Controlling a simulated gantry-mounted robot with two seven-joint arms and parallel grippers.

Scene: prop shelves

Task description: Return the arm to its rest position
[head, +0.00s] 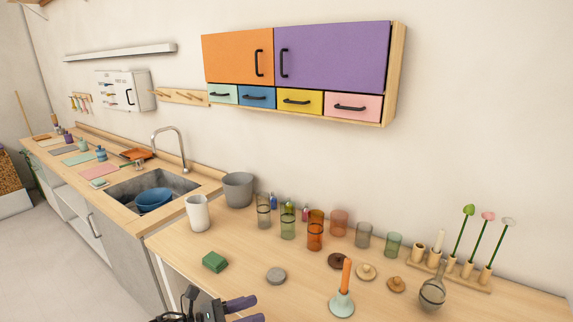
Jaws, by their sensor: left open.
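My left gripper (244,311) shows at the bottom edge of the head view, left of centre, with dark purple-grey fingers pointing right. The fingers are apart and nothing shows between them. It is in front of the wooden counter (190,251), on the near side of the grey disc and the green block. Much of the arm is cut off by the lower frame edge. My right gripper is not in view.
Several glasses, including an orange one (315,232), line the back. A sink (174,184) lies left; cabinets (331,56) hang above.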

